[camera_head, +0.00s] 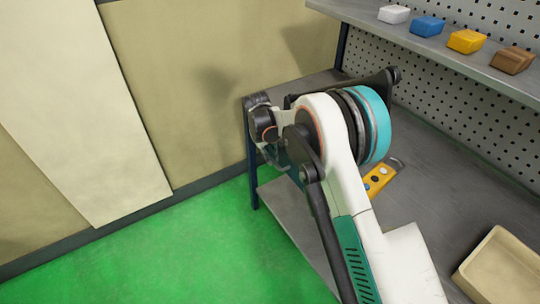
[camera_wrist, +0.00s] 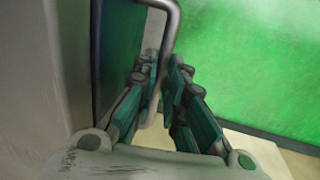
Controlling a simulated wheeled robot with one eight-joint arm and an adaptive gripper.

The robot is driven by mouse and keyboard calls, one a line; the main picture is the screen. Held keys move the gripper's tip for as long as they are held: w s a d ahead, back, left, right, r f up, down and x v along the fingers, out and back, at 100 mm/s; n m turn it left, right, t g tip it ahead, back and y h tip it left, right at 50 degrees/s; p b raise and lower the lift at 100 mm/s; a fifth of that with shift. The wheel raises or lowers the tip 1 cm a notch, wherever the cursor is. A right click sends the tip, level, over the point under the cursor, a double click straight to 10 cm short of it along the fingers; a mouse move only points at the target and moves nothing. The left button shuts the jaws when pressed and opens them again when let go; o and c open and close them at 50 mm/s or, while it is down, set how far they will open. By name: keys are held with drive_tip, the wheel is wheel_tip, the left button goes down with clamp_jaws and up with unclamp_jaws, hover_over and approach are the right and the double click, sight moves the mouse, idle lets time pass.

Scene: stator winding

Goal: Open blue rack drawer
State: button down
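In the wrist view a bent metal handle (camera_wrist: 172,18) stands out from a dark blue-teal panel (camera_wrist: 120,45), which looks like the drawer front. The handle runs down between the two fingers of my gripper (camera_wrist: 162,72). The fingers are close together and appear shut on the handle bar. In the head view my gripper (camera_head: 272,158) is at the left end of the workbench, below its top, partly hidden by my arm. The drawer cannot be made out there, so I cannot tell how far it is open.
The workbench (camera_head: 440,170) has a dark blue leg (camera_head: 252,155) close to my gripper. On it lie a yellow tool (camera_head: 380,180) and a beige tray (camera_head: 500,270). Several coloured blocks sit on the shelf (camera_head: 440,58) above. The green floor (camera_head: 170,250) at left is clear.

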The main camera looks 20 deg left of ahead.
drive_tip(key=s+a, duration=1.5)
drive_tip(key=s, duration=0.3)
drive_tip(key=shift+a, duration=0.25)
drive_tip(key=shift+s, duration=0.1)
drive_tip(key=c, duration=1.7)
unclamp_jaws()
drive_tip(key=shift+o, duration=0.2)
drive_tip(key=shift+r, duration=0.1)
wheel_tip(320, 180, up, 12)
drive_tip(key=s+a, duration=0.1)
drive_tip(key=shift+s+a+f, duration=0.2)
drive_tip(key=shift+s+a, duration=0.05)
drive_tip(key=shift+s, duration=0.05)
